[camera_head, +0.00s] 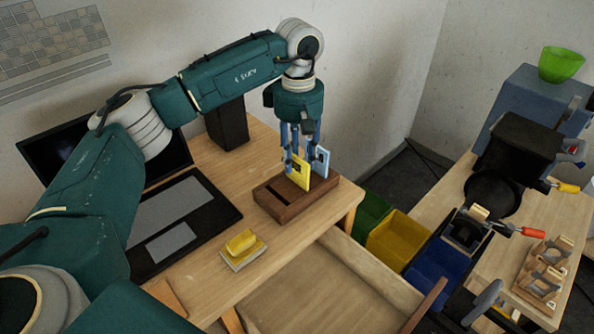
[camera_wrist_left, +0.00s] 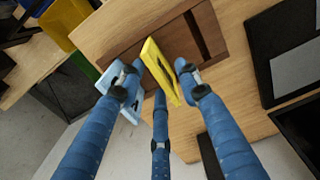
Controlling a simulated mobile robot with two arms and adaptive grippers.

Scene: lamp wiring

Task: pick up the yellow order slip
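The yellow order slip (camera_head: 299,172) stands upright in a slot of the brown wooden holder (camera_head: 290,212) on the desk. A light blue slip (camera_head: 320,160) stands beside it in the same holder. My left gripper (camera_head: 297,158) points down over the slips. In the left wrist view its fingers (camera_wrist_left: 158,92) are spread to both sides of the yellow slip (camera_wrist_left: 158,70). The right finger is close to the slip; I cannot tell if it touches. A gap shows between the left finger and the yellow slip, and the left finger overlaps the blue slip (camera_wrist_left: 128,102). My right gripper is out of view.
A dark laptop (camera_head: 185,215) lies left of the holder. A yellow block on a pad (camera_head: 243,262) is in front. Green, yellow (camera_head: 398,240) and blue bins stand right of the desk. A second table (camera_head: 425,220) at right carries tools and a green bowl (camera_head: 561,64).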

